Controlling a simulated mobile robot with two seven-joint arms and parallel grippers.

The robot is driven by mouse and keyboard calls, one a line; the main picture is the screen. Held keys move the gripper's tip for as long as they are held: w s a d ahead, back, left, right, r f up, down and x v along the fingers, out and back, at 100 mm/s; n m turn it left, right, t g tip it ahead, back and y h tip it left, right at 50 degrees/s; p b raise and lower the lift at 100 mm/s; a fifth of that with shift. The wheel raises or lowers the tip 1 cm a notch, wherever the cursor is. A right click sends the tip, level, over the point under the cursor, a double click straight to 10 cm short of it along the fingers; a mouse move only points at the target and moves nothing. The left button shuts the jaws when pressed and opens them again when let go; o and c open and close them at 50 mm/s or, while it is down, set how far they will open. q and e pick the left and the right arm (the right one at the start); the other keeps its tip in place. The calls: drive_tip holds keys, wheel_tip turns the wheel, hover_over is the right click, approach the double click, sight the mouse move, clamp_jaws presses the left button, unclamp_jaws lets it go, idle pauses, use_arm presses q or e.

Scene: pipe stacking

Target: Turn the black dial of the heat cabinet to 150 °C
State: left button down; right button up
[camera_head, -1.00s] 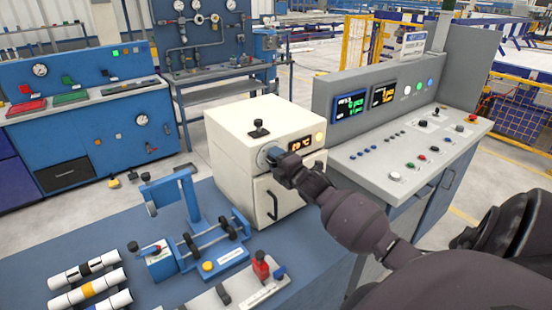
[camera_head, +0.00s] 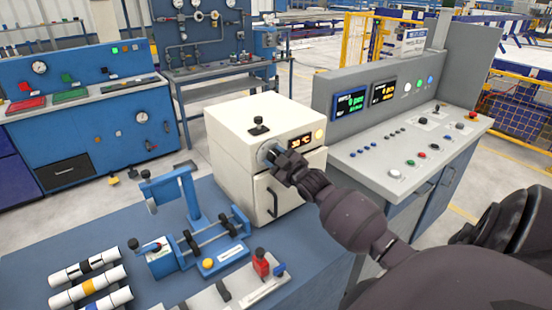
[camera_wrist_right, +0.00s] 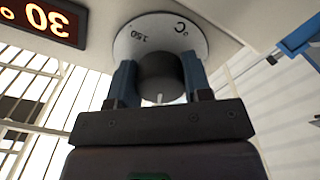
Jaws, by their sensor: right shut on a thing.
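The heat cabinet (camera_head: 234,117) is a cream box on the blue bench. Its lit display (camera_head: 301,142) appears to read 30 °C; part of the reading also shows inverted in the right wrist view (camera_wrist_right: 42,17). My right gripper (camera_head: 277,155) is at the front of the cabinet, left of the display, and covers most of the dial in the head view. In the right wrist view, my gripper's fingers (camera_wrist_right: 160,75) are shut on both sides of the black dial (camera_wrist_right: 160,80). Behind it is a round pale scale plate (camera_wrist_right: 178,27) marked 150 and °C. My left gripper is out of view.
A black-handled door (camera_head: 288,188) is below the dial. A control console (camera_head: 420,140) stands to the right. A blue fixture (camera_head: 180,240) and several white pipes (camera_head: 90,290) are on the bench at front left.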

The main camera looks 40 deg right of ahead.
drive_tip(key=m, duration=1.1)
drive_tip(key=shift+a, duration=0.1)
drive_tip(key=m, duration=0.3)
drive_tip(key=shift+m, duration=0.4)
drive_tip(key=m, duration=0.3)
drive_tip(key=shift+a+m, duration=0.1)
drive_tip(key=shift+m, duration=0.2)
drive_tip(key=m, duration=0.3)
drive_tip(key=shift+m, duration=0.3)
drive_tip(key=m, duration=0.6)
drive_tip(key=shift+r+m, duration=0.1)
drive_tip(key=shift+m, duration=0.2)
drive_tip(key=o, duration=0.9)
